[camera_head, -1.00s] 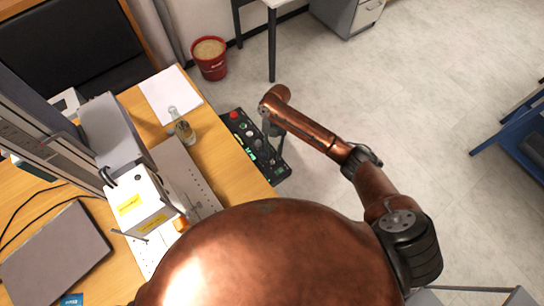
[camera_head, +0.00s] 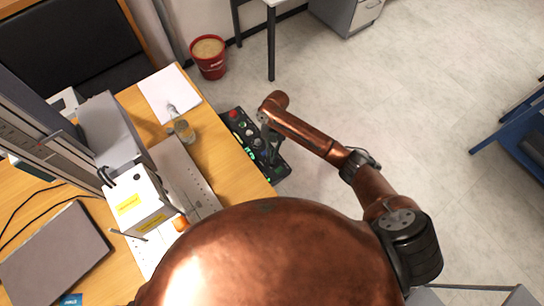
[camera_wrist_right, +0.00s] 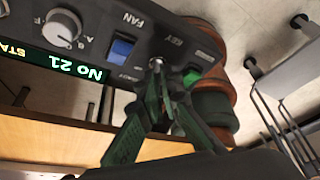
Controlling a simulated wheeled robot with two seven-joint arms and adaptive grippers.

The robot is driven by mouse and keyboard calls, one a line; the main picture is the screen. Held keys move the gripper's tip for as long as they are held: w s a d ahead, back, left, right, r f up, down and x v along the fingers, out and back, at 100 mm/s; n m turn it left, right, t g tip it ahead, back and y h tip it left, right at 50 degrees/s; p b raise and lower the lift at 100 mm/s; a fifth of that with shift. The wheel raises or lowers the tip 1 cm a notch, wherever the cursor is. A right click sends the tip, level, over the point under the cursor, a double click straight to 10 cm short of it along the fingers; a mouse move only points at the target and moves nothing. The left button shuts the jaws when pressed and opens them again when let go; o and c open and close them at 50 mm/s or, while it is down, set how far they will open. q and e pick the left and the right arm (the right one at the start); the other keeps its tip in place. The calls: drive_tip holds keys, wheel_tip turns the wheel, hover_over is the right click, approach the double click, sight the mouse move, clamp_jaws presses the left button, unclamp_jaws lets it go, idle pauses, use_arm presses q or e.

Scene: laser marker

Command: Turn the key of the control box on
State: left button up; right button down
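The control box (camera_head: 246,150) is a dark panel at the right edge of the wooden table, with a red button at its far end, several knobs and green-lit displays. In the right wrist view its face shows a KEY label, and the silver key switch (camera_wrist_right: 156,63) lies just below that label. My right gripper (camera_head: 267,138) is over the box. In the right wrist view its fingers (camera_wrist_right: 158,82) converge with the tips together at the key, and they look shut on it. The tips partly hide the key, so its turn angle is unclear. My left gripper is not in view.
In the right wrist view a blue switch (camera_wrist_right: 122,48) and a green button (camera_wrist_right: 191,77) flank the key closely. A red bucket (camera_head: 209,60) is on the floor.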

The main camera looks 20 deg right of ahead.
idle(0.3)
drive_tip(key=shift+r+m+p, duration=0.2)
drive_tip(key=shift+m+p, duration=0.4)
drive_tip(key=shift+p, duration=0.25)
drive_tip(key=m+t+y+p, duration=0.1)
drive_tip(key=m+p, duration=0.3)
drive_tip(key=m+t+p, duration=0.2)
drive_tip(key=m+p, duration=0.2)
drive_tip(key=m+t+y+p, duration=0.1)
drive_tip(key=m+p, duration=0.3)
drive_tip(key=p, duration=0.1)
drive_tip(key=shift+s+d+r+y, duration=0.1)
drive_tip(key=shift+s+y, duration=0.1)
drive_tip(key=shift+y, duration=0.1)
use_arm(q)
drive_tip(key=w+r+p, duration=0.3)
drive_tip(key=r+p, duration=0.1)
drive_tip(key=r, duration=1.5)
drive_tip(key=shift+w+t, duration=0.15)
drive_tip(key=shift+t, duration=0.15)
use_arm(e)
drive_tip(key=shift+f+m+t, duration=0.1)
drive_tip(key=shift+m+t, duration=0.45)
drive_tip(key=shift+m, duration=0.65)
drive_tip(key=shift+f+m+t, duration=0.1)
drive_tip(key=shift+m+t, duration=0.45)
drive_tip(key=shift+m, duration=0.65)
drive_tip(key=c, duration=2.2)
unclamp_jaws()
